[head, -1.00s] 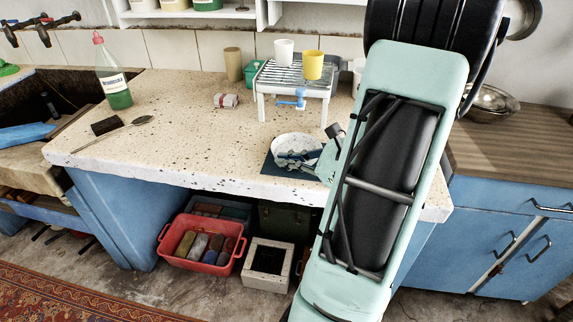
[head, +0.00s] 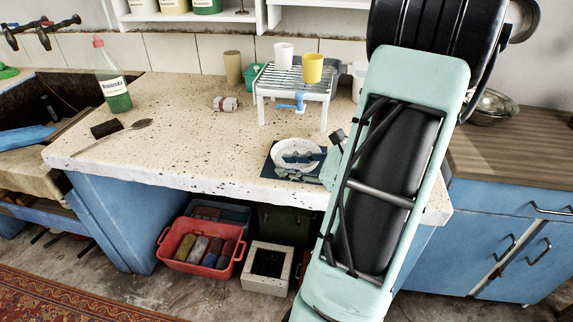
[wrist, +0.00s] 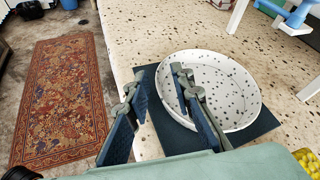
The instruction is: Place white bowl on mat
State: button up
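The white bowl (wrist: 235,85), speckled with dark spots, sits upright on the dark blue mat (wrist: 262,124) on the counter. In the head view the bowl (head: 297,147) is near the counter's front edge, and the mat (head: 268,166) shows around it. My gripper (wrist: 160,112) is open around the near-left side of the bowl's rim. One finger is over the bowl's inside and the other is outside it, with a clear gap between them. Whether a finger touches the bowl I cannot tell. In the head view my arm hides the area just right of the mat.
A white rack (head: 291,84) with a white cup (head: 284,56) and a yellow cup (head: 312,68) stands behind the bowl. A red-and-white package (head: 225,104), a spoon (head: 120,133) and a green bottle (head: 114,88) are farther left. The counter between is clear.

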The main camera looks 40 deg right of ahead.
jog(key=p+v, duration=0.1)
jog(key=v, duration=1)
jog(key=shift+p, duration=0.35)
jog(key=shift+w+r, duration=0.1)
